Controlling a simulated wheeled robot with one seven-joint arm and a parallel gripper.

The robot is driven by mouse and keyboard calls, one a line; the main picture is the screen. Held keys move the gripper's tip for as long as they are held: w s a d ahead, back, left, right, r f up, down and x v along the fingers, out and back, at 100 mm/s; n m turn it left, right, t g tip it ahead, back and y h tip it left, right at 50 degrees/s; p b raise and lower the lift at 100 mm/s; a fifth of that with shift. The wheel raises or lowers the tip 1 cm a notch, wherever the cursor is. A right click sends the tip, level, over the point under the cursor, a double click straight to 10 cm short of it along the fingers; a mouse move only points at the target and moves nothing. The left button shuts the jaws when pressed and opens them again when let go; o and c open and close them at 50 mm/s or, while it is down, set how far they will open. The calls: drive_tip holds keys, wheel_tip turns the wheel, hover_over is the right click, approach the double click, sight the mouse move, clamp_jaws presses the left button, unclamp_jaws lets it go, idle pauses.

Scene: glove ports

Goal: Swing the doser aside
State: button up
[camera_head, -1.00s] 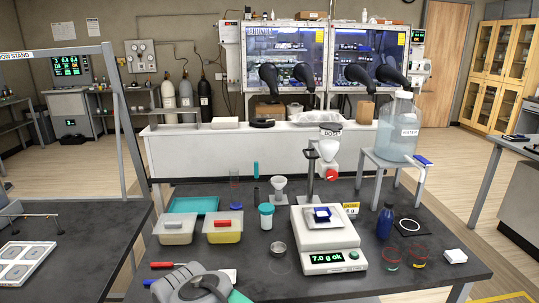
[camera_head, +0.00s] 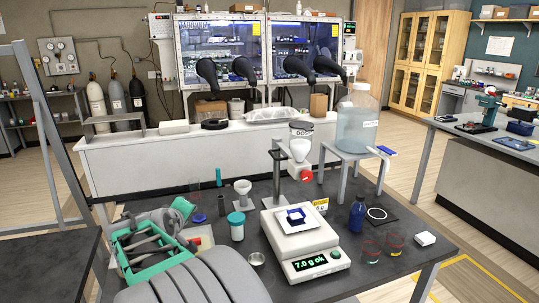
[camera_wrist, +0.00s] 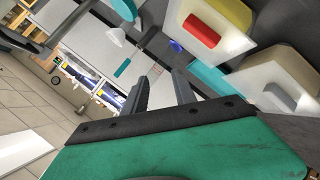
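The doser (camera_head: 300,147) is a white hopper with a dark label band and a red knob (camera_head: 305,175) at its lower end. It hangs from a grey post (camera_head: 276,178) above the back of the white balance (camera_head: 300,242). The balance display reads "7.0 g ok". A small blue-and-white dish (camera_head: 296,216) sits on its pan. My gripper is at the left of the bench in the head view, well away from the doser. In the wrist view my gripper (camera_wrist: 160,88) has two dark fingers apart with nothing between them. I cannot make out the doser there.
A white funnel (camera_head: 243,187) and a teal-lidded jar (camera_head: 236,226) stand between my arm and the balance. A water carboy (camera_head: 357,125) on a stand is right of the doser. A blue bottle (camera_head: 357,216) and beakers (camera_head: 371,250) stand right of the balance.

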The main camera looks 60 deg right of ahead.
drive_tip(key=s+d+r+g+h, duration=0.1)
drive_tip(key=s+d+h, duration=0.1)
drive_tip(key=d, duration=0.3)
drive_tip(key=s+d+r+g+h, duration=0.1)
drive_tip(key=s+d+r+h, duration=0.1)
drive_tip(key=d, duration=0.4)
drive_tip(key=n+g+h, duration=0.3)
drive_tip(key=g+h, duration=0.1)
drive_tip(key=h, duration=0.1)
approach(272, 153)
drive_tip(key=d, duration=0.3)
drive_tip(key=shift+t, duration=0.4)
drive_tip(key=d, duration=0.2)
drive_tip(key=d+p, duration=0.1)
drive_tip(key=d, duration=0.1)
drive_tip(key=d+p, duration=0.1)
drive_tip(key=d, duration=0.2)
drive_tip(key=shift+r, duration=0.4)
drive_tip(key=shift+c, duration=0.5)
drive_tip(key=c, duration=0.6)
clamp_jaws()
drive_tip(key=shift+r, duration=0.1)
